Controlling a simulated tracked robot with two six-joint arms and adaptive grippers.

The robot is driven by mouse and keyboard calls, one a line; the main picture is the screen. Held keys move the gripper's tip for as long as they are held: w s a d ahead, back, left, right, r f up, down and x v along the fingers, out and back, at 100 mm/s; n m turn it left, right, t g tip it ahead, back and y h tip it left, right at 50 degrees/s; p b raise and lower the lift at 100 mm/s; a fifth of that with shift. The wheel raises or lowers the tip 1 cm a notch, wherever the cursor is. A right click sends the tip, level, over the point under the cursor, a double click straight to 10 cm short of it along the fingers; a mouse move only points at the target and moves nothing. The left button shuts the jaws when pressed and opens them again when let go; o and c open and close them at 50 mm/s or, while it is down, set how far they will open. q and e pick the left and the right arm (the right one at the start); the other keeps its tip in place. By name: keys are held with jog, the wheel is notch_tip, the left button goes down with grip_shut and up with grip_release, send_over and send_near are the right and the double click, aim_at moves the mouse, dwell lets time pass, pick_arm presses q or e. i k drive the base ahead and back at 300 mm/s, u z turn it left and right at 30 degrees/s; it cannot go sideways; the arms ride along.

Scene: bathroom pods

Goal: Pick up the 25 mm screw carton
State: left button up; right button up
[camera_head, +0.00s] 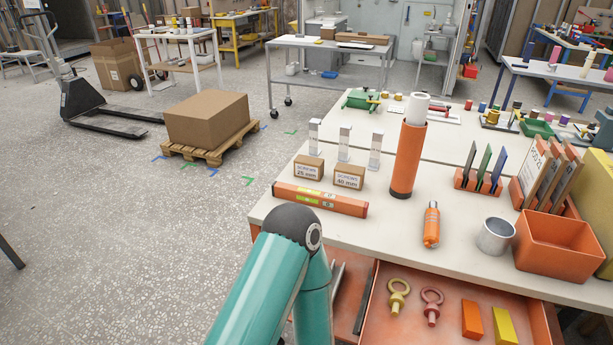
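The 25 mm screw carton (308,168) is a small brown cardboard box with a white label reading "SCREWS 25 mm". It stands upright on the pale worktable (455,235), near its left edge. A similar 40 mm screw carton (349,177) stands just to its right, with a narrow gap between them. A teal link of one of my arms rises from the bottom of the view to a dark joint in front of the table, then bends back down. Neither of my grippers shows, and nothing covers the 25 mm carton's labelled front.
An orange spirit level (320,199) lies just in front of the cartons. Several silver upright pieces (344,143) stand behind them. An orange tube (406,160) stands to the right. Below the tabletop, an open orange drawer (439,333) holds eye bolts and blocks.

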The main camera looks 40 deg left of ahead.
aim_at(308, 167)
jog(key=u, duration=1.35)
jog(key=i, duration=0.1)
jog(key=z, duration=2.8)
jog(key=k, duration=0.15)
jog(key=u, duration=4.4)
jog(key=k, duration=0.15)
jog(key=z, duration=1.4)
